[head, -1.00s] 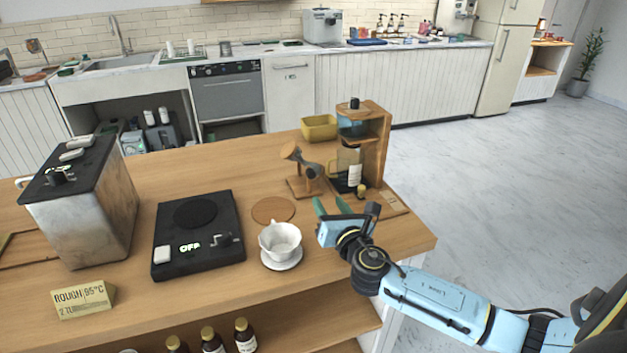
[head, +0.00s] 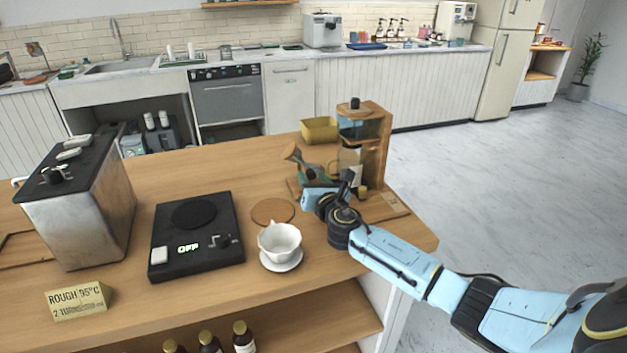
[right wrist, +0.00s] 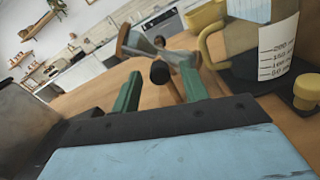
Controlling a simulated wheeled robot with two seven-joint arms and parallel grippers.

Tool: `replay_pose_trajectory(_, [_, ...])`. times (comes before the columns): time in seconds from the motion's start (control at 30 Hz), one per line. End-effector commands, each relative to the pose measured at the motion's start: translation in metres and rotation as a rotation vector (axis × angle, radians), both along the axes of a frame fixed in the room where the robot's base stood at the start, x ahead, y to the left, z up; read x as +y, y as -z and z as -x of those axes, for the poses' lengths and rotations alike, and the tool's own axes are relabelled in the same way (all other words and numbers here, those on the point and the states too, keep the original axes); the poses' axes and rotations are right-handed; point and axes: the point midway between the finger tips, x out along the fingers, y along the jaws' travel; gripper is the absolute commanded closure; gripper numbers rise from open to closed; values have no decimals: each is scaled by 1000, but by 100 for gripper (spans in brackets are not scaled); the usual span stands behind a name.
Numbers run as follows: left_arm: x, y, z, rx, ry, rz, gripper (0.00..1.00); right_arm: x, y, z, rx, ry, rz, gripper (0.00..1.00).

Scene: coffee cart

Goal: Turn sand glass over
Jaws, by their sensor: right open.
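The sand glass (head: 294,155) is tilted on its wooden stand (head: 292,187) near the right end of the wooden counter, partly hidden by my right gripper (head: 316,170). In the right wrist view the sand glass (right wrist: 145,44) shows a wooden end cap and a clear waist, beyond the fingertips. My right gripper's green fingers (right wrist: 160,82) are spread apart, with a dark round knob of the stand (right wrist: 160,72) showing between them. The fingers do not appear to hold anything. My left gripper is not in view.
A coffee maker with a glass jug (head: 350,160) stands close to the right of the sand glass. A round wooden coaster (head: 272,211), a white cup (head: 280,241) on a saucer and a black scale (head: 196,250) lie left and in front. A yellow container (head: 319,129) is behind.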

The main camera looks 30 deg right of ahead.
Motion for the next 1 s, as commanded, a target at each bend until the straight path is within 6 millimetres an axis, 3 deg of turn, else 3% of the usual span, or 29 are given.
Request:
replay_pose_trajectory(0.07, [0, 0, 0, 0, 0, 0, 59, 0, 0, 0, 0, 0, 0, 56])
replay_pose_trajectory(0.4, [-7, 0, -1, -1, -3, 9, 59, 0, 0, 0, 0, 0, 0, 99])
replay_pose_trajectory(0.73, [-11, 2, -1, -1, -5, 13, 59, 0, 0, 0, -12, 1, -51, 100])
replay_pose_trajectory(1.0, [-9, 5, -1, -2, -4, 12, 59, 0, 0, 0, -54, 1, -222, 100])
